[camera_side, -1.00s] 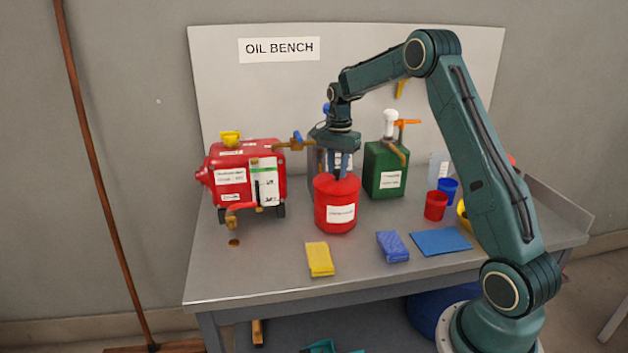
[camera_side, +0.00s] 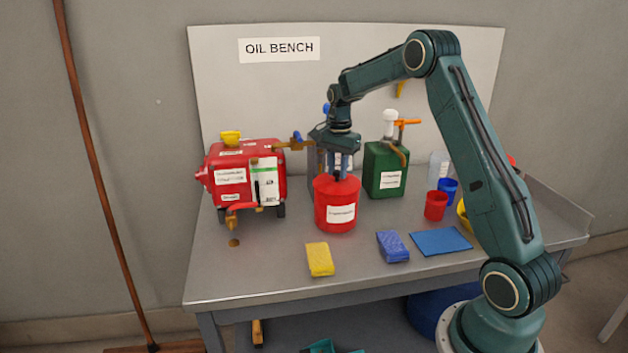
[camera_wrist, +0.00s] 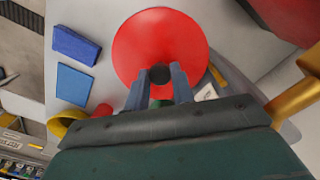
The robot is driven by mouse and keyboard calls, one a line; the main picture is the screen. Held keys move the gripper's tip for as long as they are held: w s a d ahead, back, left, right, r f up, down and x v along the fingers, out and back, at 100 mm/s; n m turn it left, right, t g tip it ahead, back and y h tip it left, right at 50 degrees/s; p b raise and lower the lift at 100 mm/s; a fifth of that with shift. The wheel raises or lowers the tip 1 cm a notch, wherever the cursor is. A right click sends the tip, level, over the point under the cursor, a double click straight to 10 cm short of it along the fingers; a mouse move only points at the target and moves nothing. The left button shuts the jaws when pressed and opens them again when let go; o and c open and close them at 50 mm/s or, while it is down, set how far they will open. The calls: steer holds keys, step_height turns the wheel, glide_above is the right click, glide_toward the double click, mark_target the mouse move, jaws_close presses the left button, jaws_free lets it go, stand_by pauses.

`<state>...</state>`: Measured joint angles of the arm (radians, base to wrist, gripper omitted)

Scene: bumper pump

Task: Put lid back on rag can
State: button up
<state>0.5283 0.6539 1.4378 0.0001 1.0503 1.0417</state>
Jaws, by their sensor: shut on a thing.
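The red rag can (camera_side: 334,212) stands upright on the bench with a white label on its front. Its red lid (camera_side: 336,183) sits at the top of the can and looks level; I cannot tell whether it is fully seated. In the wrist view the lid (camera_wrist: 138,58) is a red disc with a dark knob (camera_wrist: 160,74) at its middle. My gripper (camera_side: 338,175) points straight down over the can. Its fingers are shut on the knob, and the wrist view shows them on either side of it (camera_wrist: 162,84). The can's body is hidden under the lid in the wrist view.
A red pump tank (camera_side: 245,180) stands left of the can, its brass tap reaching close to my wrist. A green can (camera_side: 386,170) stands behind right.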

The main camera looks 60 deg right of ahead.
stand_by(0.3)
steer(key=o, duration=1.5)
steer(key=shift+o, duration=0.2)
steer(key=shift+r, duration=0.1)
steer(key=shift+r, duration=3.45)
jaws_close()
